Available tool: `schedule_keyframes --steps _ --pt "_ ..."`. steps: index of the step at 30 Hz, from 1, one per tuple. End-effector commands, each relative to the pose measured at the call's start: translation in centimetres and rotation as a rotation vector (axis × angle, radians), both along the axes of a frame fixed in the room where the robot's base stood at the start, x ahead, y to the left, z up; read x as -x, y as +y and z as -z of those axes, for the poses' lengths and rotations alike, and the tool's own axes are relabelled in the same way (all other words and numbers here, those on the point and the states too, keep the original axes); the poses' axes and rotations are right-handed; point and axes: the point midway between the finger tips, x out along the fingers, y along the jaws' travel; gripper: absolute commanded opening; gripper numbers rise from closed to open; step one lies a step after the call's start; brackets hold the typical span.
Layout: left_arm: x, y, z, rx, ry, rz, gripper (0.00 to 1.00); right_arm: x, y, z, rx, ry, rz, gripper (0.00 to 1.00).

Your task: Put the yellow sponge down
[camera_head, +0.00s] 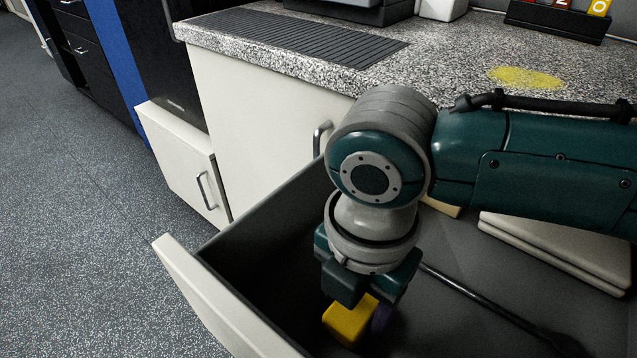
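The yellow sponge (349,320) is a small block low inside the open drawer, near its front left part. My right gripper (372,292) reaches down into the drawer and is shut on the sponge at its fingertips. One dark finger covers part of the sponge's upper edge. Whether the sponge's underside touches the drawer floor is hidden. My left gripper is out of view.
The open drawer (224,306) also holds pale flat slabs (560,250), a thin black rod (480,300) and a purple item (383,318) beside the sponge. A speckled counter (440,60) with a yellow patch (526,77) is behind. Floor is clear at left.

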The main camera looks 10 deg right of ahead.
Motion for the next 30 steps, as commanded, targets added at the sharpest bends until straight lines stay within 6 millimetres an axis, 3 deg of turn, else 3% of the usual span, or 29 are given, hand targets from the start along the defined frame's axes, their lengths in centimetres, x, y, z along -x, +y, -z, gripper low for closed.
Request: schedule_keyframes --steps 6,16,30 --pt "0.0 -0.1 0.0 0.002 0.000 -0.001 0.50 0.0 0.0 0.0 0.000 0.000 0.000 0.84" --pt "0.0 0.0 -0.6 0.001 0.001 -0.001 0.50 0.0 0.0 -1.0 -0.001 -0.001 0.000 0.84" --pt "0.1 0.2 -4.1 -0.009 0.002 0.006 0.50 -0.1 0.0 -10.7 -0.001 -0.002 0.000 0.84"
